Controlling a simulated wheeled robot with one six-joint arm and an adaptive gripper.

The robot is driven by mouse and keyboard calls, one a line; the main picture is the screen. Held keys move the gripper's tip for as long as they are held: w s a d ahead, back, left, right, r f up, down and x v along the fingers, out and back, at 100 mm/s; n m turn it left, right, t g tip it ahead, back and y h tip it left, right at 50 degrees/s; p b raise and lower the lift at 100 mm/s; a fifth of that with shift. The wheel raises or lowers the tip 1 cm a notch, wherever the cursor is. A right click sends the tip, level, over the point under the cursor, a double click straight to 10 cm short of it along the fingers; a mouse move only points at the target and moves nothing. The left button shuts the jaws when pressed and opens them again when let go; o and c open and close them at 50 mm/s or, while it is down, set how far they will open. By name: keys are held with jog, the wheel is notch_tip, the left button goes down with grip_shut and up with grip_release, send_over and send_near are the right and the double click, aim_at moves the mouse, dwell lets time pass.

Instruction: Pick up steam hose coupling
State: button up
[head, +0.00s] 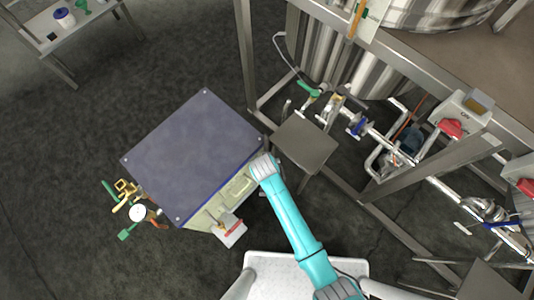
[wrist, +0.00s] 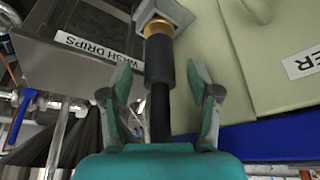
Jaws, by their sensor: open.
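In the wrist view, the steam hose coupling (wrist: 159,60) is a black sleeve with a brass collar at its top end. It sits at a grey metal holder (wrist: 178,12), and a thinner black hose (wrist: 160,112) runs from it towards my gripper's palm. My gripper (wrist: 161,78) is open, with one finger on each side of the sleeve. Gaps show between both fingertips and the sleeve. In the head view, my teal arm reaches to the right edge of the blue-topped cabinet; the coupling and my fingers cannot be made out there.
The cabinet (head: 195,150) has a pale green side, also in the wrist view (wrist: 235,50). A small grey steel box (head: 305,145) stands beside it; a labelled steel box (wrist: 75,50) is left of the coupling. Pipes and valves (head: 375,135) run along the right.

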jog(key=shift+x, duration=1.05)
grip_shut()
jog(key=shift+r, duration=0.15)
